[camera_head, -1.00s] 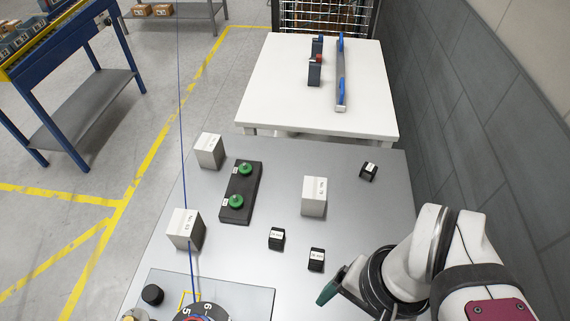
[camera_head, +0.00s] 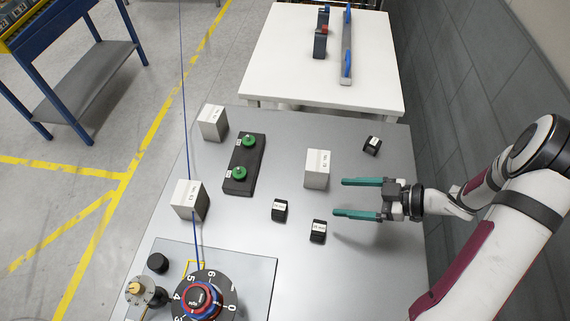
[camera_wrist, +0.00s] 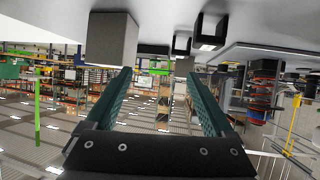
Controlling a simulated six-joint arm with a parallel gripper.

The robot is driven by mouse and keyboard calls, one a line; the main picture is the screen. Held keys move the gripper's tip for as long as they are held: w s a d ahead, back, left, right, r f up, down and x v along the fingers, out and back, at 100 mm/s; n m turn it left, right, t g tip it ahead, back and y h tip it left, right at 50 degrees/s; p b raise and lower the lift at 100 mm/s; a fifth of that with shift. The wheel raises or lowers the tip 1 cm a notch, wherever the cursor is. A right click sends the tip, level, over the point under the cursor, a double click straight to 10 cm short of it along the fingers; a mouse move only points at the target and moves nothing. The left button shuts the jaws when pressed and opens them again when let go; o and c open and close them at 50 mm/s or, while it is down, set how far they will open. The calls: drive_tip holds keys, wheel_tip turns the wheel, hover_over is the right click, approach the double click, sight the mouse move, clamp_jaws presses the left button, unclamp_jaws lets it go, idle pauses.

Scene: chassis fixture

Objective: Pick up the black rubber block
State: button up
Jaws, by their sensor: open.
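Three small black blocks with white labels lie on the grey table: one at the back right (camera_head: 372,145), one in the middle (camera_head: 279,210) and one at the front right (camera_head: 318,230). I cannot tell which is the rubber one. My gripper (camera_head: 342,197) is open and empty, its green fingers pointing left. It is right of the middle block, with the front-right block just in front of and left of its near fingertip. In the wrist view, the gripper (camera_wrist: 160,76) is open, and a black block (camera_wrist: 210,30) shows beyond the right finger.
A light grey block (camera_head: 317,168) stands close to the far fingertip and also shows in the wrist view (camera_wrist: 108,42). Two more grey blocks (camera_head: 213,123) (camera_head: 189,200) are at left, beside a black base with green knobs (camera_head: 240,182). A dial (camera_head: 203,298) is at the front.

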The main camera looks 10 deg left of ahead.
sight(284, 207)
drive_tip(key=s, duration=0.1)
drive_tip(key=s+a+g, duration=0.1)
drive_tip(key=s+n+y, duration=0.1)
drive_tip(key=shift+a+f+g, duration=0.35)
drive_tip(key=shift+a+g, duration=0.05)
drive_tip(key=x, duration=1.4)
drive_tip(key=shift+w+a, duration=0.2)
drive_tip(key=shift+w, duration=0.05)
clamp_jaws()
